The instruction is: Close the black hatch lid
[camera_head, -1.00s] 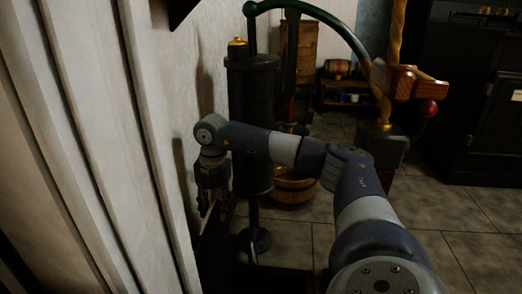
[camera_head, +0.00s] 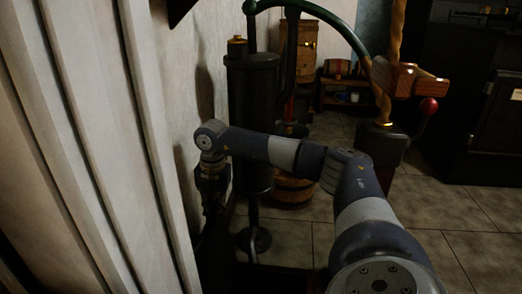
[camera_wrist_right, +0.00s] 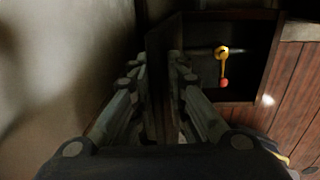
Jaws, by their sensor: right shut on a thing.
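The black hatch lid (camera_wrist_right: 160,60) stands raised on edge, seen nearly edge-on in the right wrist view. In the head view the dark lid (camera_head: 215,250) is low beside the white wall and hard to make out. My right gripper (camera_head: 213,206) points down onto its upper edge. In the right wrist view its fingers (camera_wrist_right: 160,78) lie on both sides of the lid, shut on it. To the right of the lid is a dark open compartment (camera_wrist_right: 258,75) with a yellow lever with a red knob (camera_wrist_right: 223,65) in it. My left gripper is not in view.
A pale ribbed panel (camera_head: 110,150) fills the left of the head view. A dark cylindrical pump (camera_head: 252,120) and a wooden tub (camera_head: 294,190) stand behind my right arm. Tiled floor (camera_head: 455,230) is free at right, before a black stove-like cabinet (camera_head: 470,95).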

